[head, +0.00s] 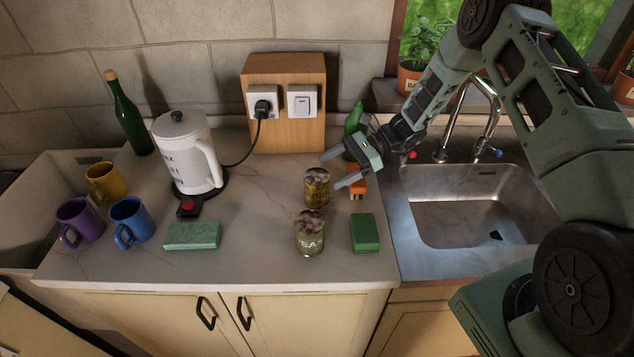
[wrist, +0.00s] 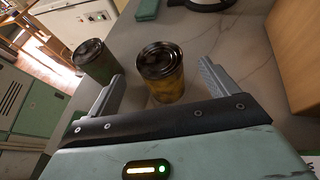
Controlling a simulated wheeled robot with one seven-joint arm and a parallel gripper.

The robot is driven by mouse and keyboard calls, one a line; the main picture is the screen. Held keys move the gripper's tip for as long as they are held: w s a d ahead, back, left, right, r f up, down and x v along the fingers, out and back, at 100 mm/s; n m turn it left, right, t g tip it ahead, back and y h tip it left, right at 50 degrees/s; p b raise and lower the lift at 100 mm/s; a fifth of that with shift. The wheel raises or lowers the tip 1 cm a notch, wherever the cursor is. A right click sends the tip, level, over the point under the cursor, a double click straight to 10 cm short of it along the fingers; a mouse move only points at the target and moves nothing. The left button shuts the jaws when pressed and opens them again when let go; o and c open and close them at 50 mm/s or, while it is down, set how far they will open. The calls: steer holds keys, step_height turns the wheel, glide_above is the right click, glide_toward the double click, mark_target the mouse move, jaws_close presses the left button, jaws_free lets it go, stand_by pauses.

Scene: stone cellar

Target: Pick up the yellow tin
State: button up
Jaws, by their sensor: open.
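The yellow tin (head: 317,188) stands upright on the marble counter, behind and slightly right of a green tin (head: 309,235). My gripper (head: 336,169) is open and comes in from the right at the yellow tin, close to it in the head view. In the wrist view the yellow tin (wrist: 161,74) stands ahead between the two open fingers (wrist: 162,85), with nothing gripped. The green tin also shows in the wrist view (wrist: 95,62), to the left, outside the left finger.
A green box (head: 364,232) and an orange item (head: 357,182) lie right of the tins. A kettle (head: 183,150), a teal block (head: 192,236) and several mugs stand left. A wooden socket box (head: 285,135) is behind; the sink (head: 470,215) is right.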

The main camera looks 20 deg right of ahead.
mark_target(316, 180)
steer(key=p+x, duration=0.3)
steer(key=x, duration=0.2)
steer(key=shift+f, duration=0.15)
steer(key=shift+a+f, duration=0.35)
steer(key=shift+a, duration=0.05)
steer(key=c, duration=1.1)
